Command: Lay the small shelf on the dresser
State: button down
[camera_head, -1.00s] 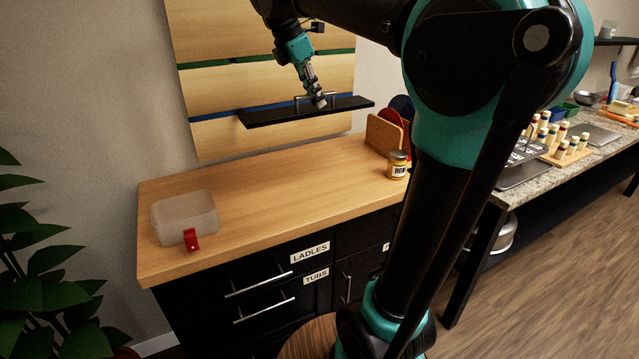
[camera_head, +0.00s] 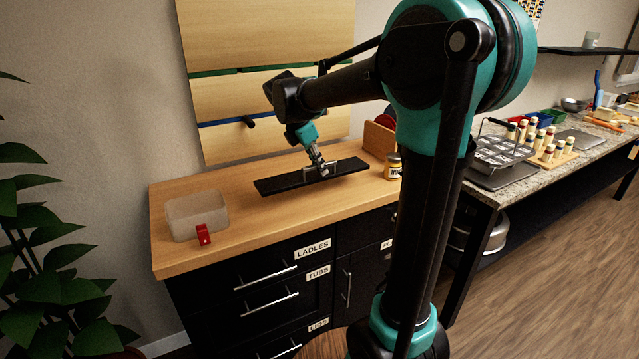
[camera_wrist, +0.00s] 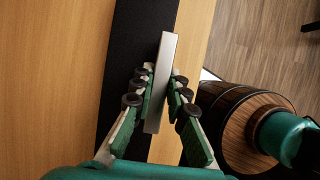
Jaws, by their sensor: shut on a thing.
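The small shelf is a long black board (camera_head: 287,182) with a silver handle on top. It lies flat, low over the wooden top of the dresser (camera_head: 285,217), towards the back. I cannot tell whether it touches the top or hangs just above it. My gripper (camera_head: 322,168) points down and is shut on the shelf's handle. In the wrist view, my gripper (camera_wrist: 160,82) has its fingers on both sides of the silver handle (camera_wrist: 161,75), with the black board (camera_wrist: 125,60) beneath and the wooden top on both sides.
A translucent tub (camera_head: 190,215) with a red clip stands on the dresser's left. A honey jar (camera_head: 393,167) and a wooden rack (camera_head: 378,140) stand at the right, close to the shelf's end. The slatted wall panel (camera_head: 240,105) rises behind. The dresser's front middle is clear.

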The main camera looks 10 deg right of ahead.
aim_at(317, 178)
jog(key=shift+f, duration=2.8)
jog(key=c, duration=1.5)
grip_release()
jog(key=shift+f, duration=0.1)
jog(key=v, duration=1.2)
jog(key=shift+s, duration=0.1)
